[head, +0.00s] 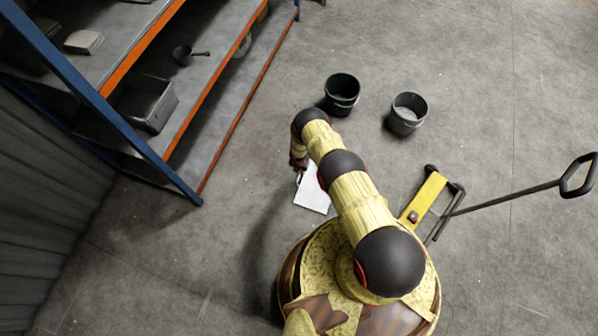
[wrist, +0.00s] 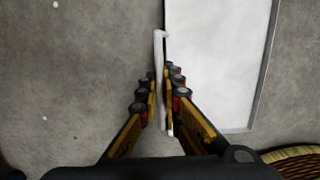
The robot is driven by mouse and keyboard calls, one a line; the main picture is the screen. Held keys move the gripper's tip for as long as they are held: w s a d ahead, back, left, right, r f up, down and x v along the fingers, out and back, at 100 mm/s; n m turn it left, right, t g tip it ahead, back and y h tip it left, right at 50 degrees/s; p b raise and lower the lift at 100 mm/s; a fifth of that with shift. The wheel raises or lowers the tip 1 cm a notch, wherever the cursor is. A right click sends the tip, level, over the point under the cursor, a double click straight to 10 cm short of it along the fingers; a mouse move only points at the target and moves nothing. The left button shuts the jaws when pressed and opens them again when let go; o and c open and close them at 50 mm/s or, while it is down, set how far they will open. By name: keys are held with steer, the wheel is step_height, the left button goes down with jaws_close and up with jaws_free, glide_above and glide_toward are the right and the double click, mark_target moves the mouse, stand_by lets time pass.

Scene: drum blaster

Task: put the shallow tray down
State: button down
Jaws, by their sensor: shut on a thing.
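The shallow tray (head: 312,191) is a white, flat rectangular thing beside my arm in the head view. In the wrist view the tray (wrist: 215,60) fills the area right of centre, with a thin grey rim on its right side. My gripper (wrist: 162,85) is shut on the tray's left edge, one finger on each side of that rim. In the head view my gripper (head: 298,172) is partly hidden by my arm. Grey concrete floor lies below the tray. I cannot tell whether the tray touches the floor.
A shelf rack (head: 215,85) with blue posts and orange beams stands at the left, holding a metal bin (head: 146,103) and a dark ladle (head: 188,55). Two buckets (head: 342,93) (head: 407,113) stand on the floor ahead. Floor left of the tray is clear.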

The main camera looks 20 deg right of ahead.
steer(key=c, duration=2)
jaws_free()
